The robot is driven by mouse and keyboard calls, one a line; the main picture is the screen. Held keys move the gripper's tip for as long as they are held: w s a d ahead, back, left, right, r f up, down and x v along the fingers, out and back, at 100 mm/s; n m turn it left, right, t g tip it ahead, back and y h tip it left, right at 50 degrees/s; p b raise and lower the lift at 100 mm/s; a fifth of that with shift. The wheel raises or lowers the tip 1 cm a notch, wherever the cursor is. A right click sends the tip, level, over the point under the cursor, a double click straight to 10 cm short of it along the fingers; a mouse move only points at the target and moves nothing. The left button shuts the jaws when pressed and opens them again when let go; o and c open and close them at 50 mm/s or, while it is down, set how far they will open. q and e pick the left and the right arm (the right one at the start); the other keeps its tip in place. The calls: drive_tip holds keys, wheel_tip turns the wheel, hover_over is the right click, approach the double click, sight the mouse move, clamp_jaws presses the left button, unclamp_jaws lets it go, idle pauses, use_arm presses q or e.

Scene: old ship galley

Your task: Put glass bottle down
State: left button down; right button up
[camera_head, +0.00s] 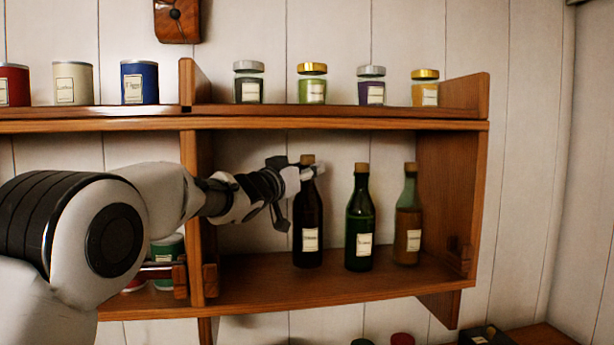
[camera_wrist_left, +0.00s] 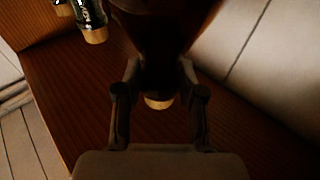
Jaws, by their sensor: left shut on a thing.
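The dark brown glass bottle (camera_head: 308,222) stands upright in the lower compartment of the wooden shelf (camera_head: 245,276), with a cork on top and a pale label. Its base is at or very near the board; I cannot tell whether it touches. My left gripper (camera_head: 304,173) reaches in from the left and is shut on its neck, just below the cork. In the left wrist view the dark bottle (camera_wrist_left: 165,30) runs between both fingers (camera_wrist_left: 160,80), its cork showing below them. My right gripper is not in view.
A green bottle (camera_head: 359,225) and an amber-filled bottle (camera_head: 408,228) stand to the right on the same board. Several lidded jars (camera_head: 312,85) and tins (camera_head: 140,82) line the upper shelf (camera_head: 340,112). The board left of the held bottle is clear up to the divider (camera_head: 197,240).

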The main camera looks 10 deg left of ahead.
use_arm(q)
drive_tip(key=shift+f, duration=0.8)
drive_tip(key=c, duration=0.7)
unclamp_jaws()
drive_tip(key=shift+f, duration=0.2)
drive_tip(key=shift+s, duration=0.1)
